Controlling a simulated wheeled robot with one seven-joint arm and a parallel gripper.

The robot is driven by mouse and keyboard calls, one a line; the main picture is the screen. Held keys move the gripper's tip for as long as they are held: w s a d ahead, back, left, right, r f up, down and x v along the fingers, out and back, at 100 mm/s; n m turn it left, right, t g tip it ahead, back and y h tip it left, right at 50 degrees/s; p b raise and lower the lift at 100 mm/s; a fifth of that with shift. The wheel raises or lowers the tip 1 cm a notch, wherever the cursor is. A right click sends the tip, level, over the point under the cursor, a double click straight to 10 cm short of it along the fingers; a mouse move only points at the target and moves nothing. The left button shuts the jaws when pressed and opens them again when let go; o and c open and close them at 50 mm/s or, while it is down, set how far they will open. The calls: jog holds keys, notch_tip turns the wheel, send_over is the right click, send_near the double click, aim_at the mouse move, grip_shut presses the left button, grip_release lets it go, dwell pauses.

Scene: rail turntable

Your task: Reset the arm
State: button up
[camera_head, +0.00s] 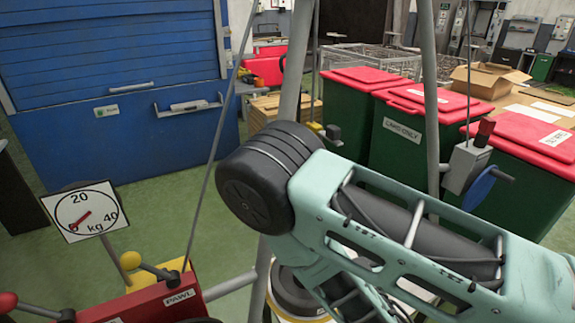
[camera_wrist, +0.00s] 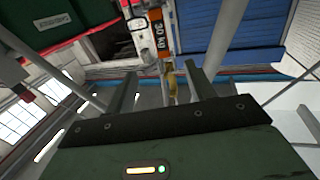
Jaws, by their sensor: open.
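My gripper (camera_wrist: 161,88) shows in the wrist view with its two fingers apart and nothing between them. Behind the gap hangs a yellow piece (camera_wrist: 171,82) under an orange label reading 30 KG (camera_wrist: 159,35). Whether the fingers are near it or well short of it, I cannot tell. In the head view my teal arm, with a black round joint, fills the middle and lower right. It is bent, and the gripper itself is outside that view.
Grey poles (camera_head: 298,65) stand close around my arm. A crank with a blue wheel (camera_head: 478,188) is at right. At lower left are a kg dial (camera_head: 85,211) and a red box labelled PAWL (camera_head: 150,303). Green bins (camera_head: 397,140) and a blue shuttered unit (camera_head: 120,140) stand behind.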

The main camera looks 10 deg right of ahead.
jog(key=s+a+r+g+y, duration=0.2)
jog(key=s+a+g, duration=0.2)
jog(key=a+g, duration=0.75)
jog(key=s+d+r+n+g+h, duration=0.1)
jog(key=s+d+r+n+g, duration=0.2)
jog(key=s+r, duration=0.3)
jog(key=s+d+r+n+g+h, duration=0.1)
jog(key=s+d+r+n+g, duration=0.1)
jog(key=s+r, duration=0.5)
jog(key=shift+s+d+n+g, duration=0.4)
jog(key=shift+s+n+g, duration=0.4)
jog(key=shift+n, duration=0.3)
